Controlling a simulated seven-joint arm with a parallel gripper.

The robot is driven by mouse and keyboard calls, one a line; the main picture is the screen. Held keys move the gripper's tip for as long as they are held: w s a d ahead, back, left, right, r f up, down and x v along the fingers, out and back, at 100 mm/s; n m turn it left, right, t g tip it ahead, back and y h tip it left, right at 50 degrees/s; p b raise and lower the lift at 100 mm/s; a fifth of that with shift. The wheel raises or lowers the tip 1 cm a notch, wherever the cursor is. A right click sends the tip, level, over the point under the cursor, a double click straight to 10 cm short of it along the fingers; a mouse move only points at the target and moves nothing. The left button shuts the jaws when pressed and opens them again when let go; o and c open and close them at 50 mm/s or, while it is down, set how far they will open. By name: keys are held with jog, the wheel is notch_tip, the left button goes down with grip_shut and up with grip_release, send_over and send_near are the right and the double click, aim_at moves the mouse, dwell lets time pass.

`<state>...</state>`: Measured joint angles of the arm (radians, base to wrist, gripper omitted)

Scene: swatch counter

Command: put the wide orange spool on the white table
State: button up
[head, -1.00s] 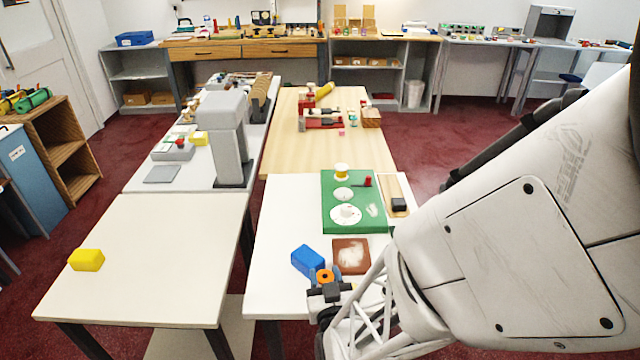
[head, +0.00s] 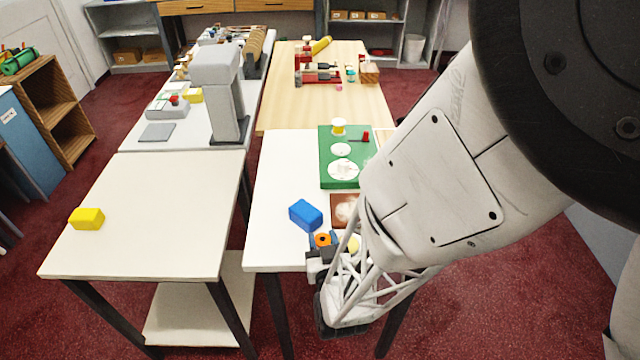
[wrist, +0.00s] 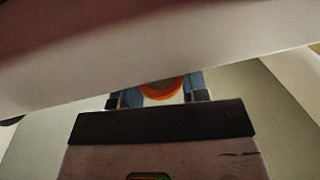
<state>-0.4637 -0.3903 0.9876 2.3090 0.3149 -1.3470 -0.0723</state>
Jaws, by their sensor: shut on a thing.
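My gripper (head: 322,241) is shut on the orange spool (head: 323,239), over the front part of the right-hand white table (head: 280,185). In the wrist view the orange spool (wrist: 162,88) shows between the blue-padded fingers, its upper part hidden by a pale band across the picture. I cannot tell how high it is above the tabletop. A blue block (head: 306,215) lies on that table just behind the spool. A second, off-white table (head: 150,215) stands to the left, across a narrow gap.
A yellow block (head: 87,218) lies on the left table, otherwise bare. A green board (head: 335,175) and a brown tray (head: 336,221) lie on the right table. A pale yellow thing (head: 354,243) shows behind my wrist. A grey column-shaped device (head: 216,95) stands farther back.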

jog(key=o, duration=1)
jog(key=shift+f, duration=0.1)
jog(key=shift+c, duration=0.2)
jog(key=shift+r, duration=0.2)
jog(key=s+d, duration=0.2)
jog(key=s, duration=1)
jog(key=shift+w, duration=0.1)
jog(key=w+d+r+g, duration=0.2)
jog(key=w+r+g, duration=0.6)
jog(key=r, duration=0.1)
jog(key=s+d+r+m+g+h, duration=0.1)
jog(key=s+d+r+g, duration=0.2)
jog(key=s+d+r, duration=0.2)
jog(key=s+d+r+m+g+h, duration=0.1)
jog(key=s+d+r+g+h, duration=0.1)
jog(key=s+d+r+g, duration=0.2)
jog(key=s+d+r, duration=0.1)
jog(key=d+r, duration=0.2)
jog(key=r, duration=0.3)
jog(key=shift+s+d+r, duration=0.2)
jog(key=shift+s+r, duration=0.05)
jog(key=shift+s, duration=0.05)
